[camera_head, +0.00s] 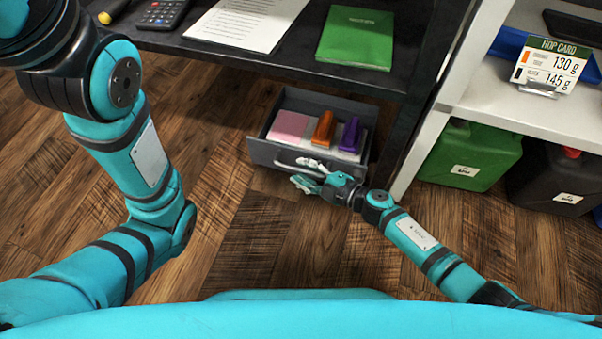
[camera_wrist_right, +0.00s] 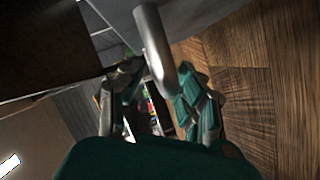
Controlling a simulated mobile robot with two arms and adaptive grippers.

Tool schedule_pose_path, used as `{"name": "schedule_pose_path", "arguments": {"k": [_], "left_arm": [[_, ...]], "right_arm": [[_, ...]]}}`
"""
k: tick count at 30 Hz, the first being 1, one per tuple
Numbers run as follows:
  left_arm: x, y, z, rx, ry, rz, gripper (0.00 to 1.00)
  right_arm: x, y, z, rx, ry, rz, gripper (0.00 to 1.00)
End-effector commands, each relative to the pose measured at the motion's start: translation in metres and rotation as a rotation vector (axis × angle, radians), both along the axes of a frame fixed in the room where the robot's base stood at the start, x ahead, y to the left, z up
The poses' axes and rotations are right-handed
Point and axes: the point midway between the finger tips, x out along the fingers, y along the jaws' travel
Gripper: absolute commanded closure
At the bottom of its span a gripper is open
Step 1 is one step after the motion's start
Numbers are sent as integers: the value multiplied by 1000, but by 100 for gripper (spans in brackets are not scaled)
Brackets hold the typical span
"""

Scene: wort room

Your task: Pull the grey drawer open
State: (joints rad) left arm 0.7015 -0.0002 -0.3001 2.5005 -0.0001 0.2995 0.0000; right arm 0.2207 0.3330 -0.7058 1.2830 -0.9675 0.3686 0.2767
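The grey drawer (camera_head: 262,151) is under the dark desk and stands partly pulled out, so its inside shows from above. A pale bar handle (camera_head: 288,166) runs across its front. In the right wrist view the handle (camera_wrist_right: 157,50) comes down between the two fingers. My right gripper (camera_head: 303,174) is at the drawer front with its fingers apart on either side of the handle. It looks open; firm contact with the bar does not show. My left arm is at the left, and its gripper is out of view.
The drawer holds a pink pad (camera_head: 289,126), an orange item (camera_head: 323,128) and a purple item (camera_head: 350,134). The desk bears a green folder (camera_head: 356,37) and papers (camera_head: 247,22). A white shelf (camera_head: 500,100) with canisters stands right. Wooden floor before the drawer is clear.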

Motion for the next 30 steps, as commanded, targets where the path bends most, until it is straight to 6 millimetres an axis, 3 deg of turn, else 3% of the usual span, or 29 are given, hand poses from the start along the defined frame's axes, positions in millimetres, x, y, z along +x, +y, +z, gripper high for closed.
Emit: {"name": "schedule_pose_path", "arguments": {"k": [12,21,30], "left_arm": [[0,0,-5,1,-1,0,60],[0,0,-5,1,-1,0,60],[0,0,-5,1,0,0,60]], "right_arm": [[6,9,-2,1,0,1,66],[6,9,-2,1,0,1,100],[6,9,-2,0,0,1,100]]}}
